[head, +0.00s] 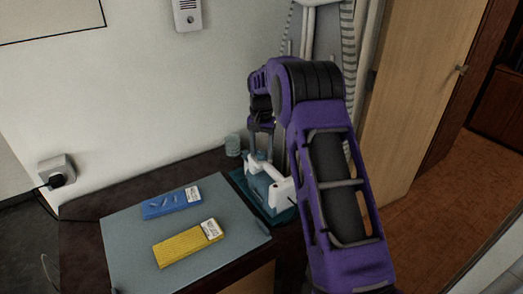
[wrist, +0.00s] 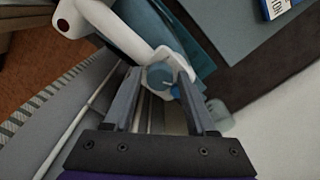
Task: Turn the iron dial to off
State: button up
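The iron (head: 282,192) has a white handle and a teal body. In the head view it rests on a teal mat (head: 240,182) at the table's right end, partly hidden by my arm. In the wrist view its white end (wrist: 112,22) reaches in from the top left. The round blue dial (wrist: 158,76) sits at that end, with a small brighter blue mark on its right side. My gripper (wrist: 160,74) is open, its two fingers apart on either side of the dial. In the head view my gripper (head: 262,143) is beside the iron, and contact is hard to see.
A grey board (head: 130,238) on the dark table bears a blue packet (head: 170,203) and a yellow packet (head: 188,243). A small grey-green cup-like object (head: 232,145) stands behind the iron near the wall. A folded ironing board (head: 318,35) leans behind my arm.

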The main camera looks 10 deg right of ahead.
grip_shut()
jog(key=shift+n, duration=0.3)
jog(key=n+p, duration=0.2)
jog(key=n, duration=0.2)
jog(key=shift+d+r, duration=0.1)
jog(key=n+p, duration=0.2)
jog(key=n, duration=0.4)
jog(key=shift+n, duration=0.3)
jog(key=n+p, duration=0.1)
jog(key=n, duration=0.4)
jog(key=shift+d, duration=0.15)
jog(key=n+p, duration=0.1)
jog(key=n, duration=0.4)
jog(key=shift+w, duration=0.15)
jog(key=shift+n, duration=0.4)
